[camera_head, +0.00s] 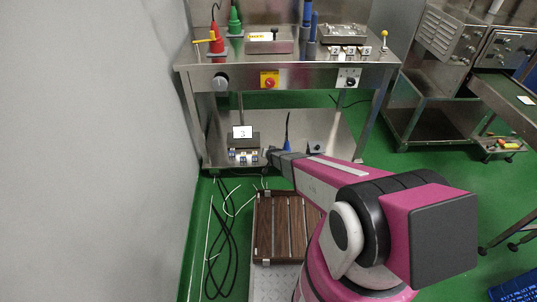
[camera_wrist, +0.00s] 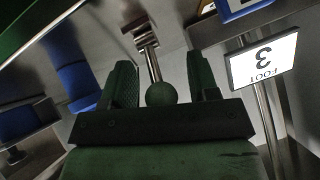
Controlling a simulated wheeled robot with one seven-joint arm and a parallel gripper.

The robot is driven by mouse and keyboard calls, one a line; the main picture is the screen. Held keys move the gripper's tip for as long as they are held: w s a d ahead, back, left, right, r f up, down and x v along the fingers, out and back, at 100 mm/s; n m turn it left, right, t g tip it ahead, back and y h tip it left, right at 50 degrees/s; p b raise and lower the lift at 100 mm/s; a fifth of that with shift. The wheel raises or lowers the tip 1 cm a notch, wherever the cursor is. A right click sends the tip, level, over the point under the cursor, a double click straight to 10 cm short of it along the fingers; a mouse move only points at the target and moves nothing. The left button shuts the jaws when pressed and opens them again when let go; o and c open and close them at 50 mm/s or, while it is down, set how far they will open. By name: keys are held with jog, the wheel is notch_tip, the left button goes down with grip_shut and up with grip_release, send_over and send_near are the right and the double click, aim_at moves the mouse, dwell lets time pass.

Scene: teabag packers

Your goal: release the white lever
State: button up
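A lever with a thin metal rod and a round knob (camera_wrist: 161,93) shows in the wrist view. The knob looks dark green-grey there, so I cannot confirm that it is white. My gripper (camera_wrist: 160,88) is open around the knob, one finger on each side. A visible gap separates the knob from both fingers, and the rod runs away to a metal bracket (camera_wrist: 138,32). In the head view my gripper is low by the bench's bottom shelf; its fingers and the lever cannot be made out there.
A sign reading "FOOT 3" (camera_wrist: 263,61) is close on the right in the wrist view. Blue parts (camera_wrist: 75,75) are on the left. The steel bench (camera_head: 300,68) carries red and green cones above its bottom shelf (camera_head: 325,125). Cables (camera_head: 222,240) lie on the floor.

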jog(key=shift+r, duration=0.1)
jog(key=v, duration=1)
jog(key=shift+s+r, duration=0.2)
jog(key=shift+s, duration=0.05)
jog(key=shift+d, duration=0.15)
jog(key=s+d+r+g, duration=0.3)
jog(key=s+d+r, duration=0.3)
jog(key=r, duration=0.3)
jog(key=s+d+r+g+h, duration=0.1)
jog(key=s+d+r+g, duration=0.2)
jog(key=s+d+r, duration=0.3)
jog(key=s+d+r+n+g+h, duration=0.1)
jog(key=s+d+r+g, duration=0.2)
jog(key=r, duration=1)
jog(key=s+d, duration=0.3)
jog(key=s, duration=0.1)
jog(key=shift+r+g, duration=0.3)
jog(key=shift+g, duration=0.1)
